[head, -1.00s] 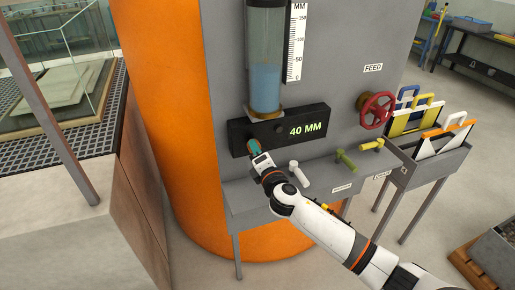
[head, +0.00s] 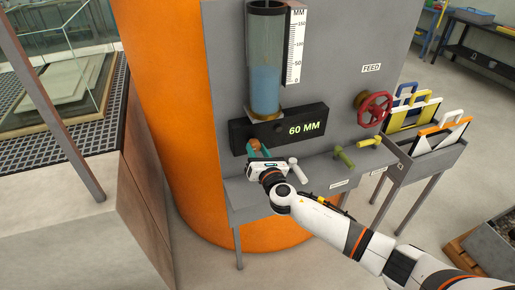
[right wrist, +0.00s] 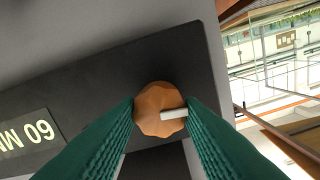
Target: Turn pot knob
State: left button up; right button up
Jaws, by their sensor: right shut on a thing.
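The pot knob (head: 254,144) is a small orange-brown faceted knob on the left of a black panel (head: 310,114). In the right wrist view the knob (right wrist: 153,97) has a white pointer bar, which points right in the picture. My right gripper (head: 257,152) has its green fingers on either side of the knob and is shut on it; the fingers (right wrist: 161,108) hide its sides in the wrist view. The panel's display (head: 304,129) reads 60 MM. My left gripper is not in view.
A clear tube (head: 266,75) with blue liquid stands above the panel beside a scale. A red FEED wheel (head: 375,107) is at right. White (head: 295,165), green (head: 344,158) and yellow (head: 369,143) handles sit on the ledge below.

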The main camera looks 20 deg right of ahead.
jog(key=shift+f+n, duration=0.1)
jog(key=shift+n, duration=0.5)
jog(key=o, duration=1)
jog(key=s+b, duration=0.1)
jog(key=s, duration=1.1)
jog(key=shift+d+b, duration=0.2)
jog(key=shift+b, duration=0.15)
